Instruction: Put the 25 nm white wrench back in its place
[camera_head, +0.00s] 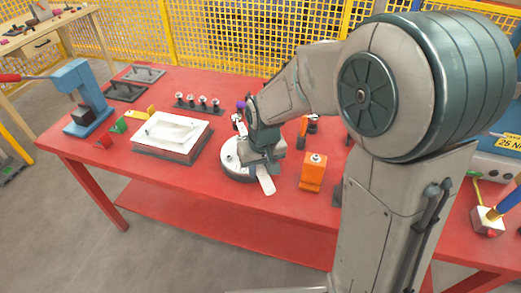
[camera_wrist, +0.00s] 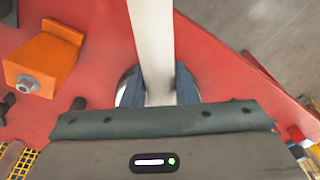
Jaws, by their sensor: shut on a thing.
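The white wrench (camera_head: 267,185) is in my gripper (camera_head: 260,160), over the front half of the red table. In the wrist view its pale flat handle (camera_wrist: 153,40) runs from between the fingers (camera_wrist: 158,92) to the top edge of the picture. My gripper is shut on it. The other end of the wrench is hidden by the gripper. A round grey-white part (camera_head: 230,160) lies on the table just below and left of the gripper. I cannot tell whether the wrench touches it. A yellow label (camera_head: 509,143) reading "25 N", cut off, shows at the right edge.
An orange block (camera_head: 313,172) stands close right of the gripper; it also shows in the wrist view (camera_wrist: 42,62). A white tray-like part (camera_head: 172,135), a blue press (camera_head: 85,95) and several small cylinders (camera_head: 198,102) are to the left. A blue-and-yellow handled tool (camera_head: 495,215) stands at right.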

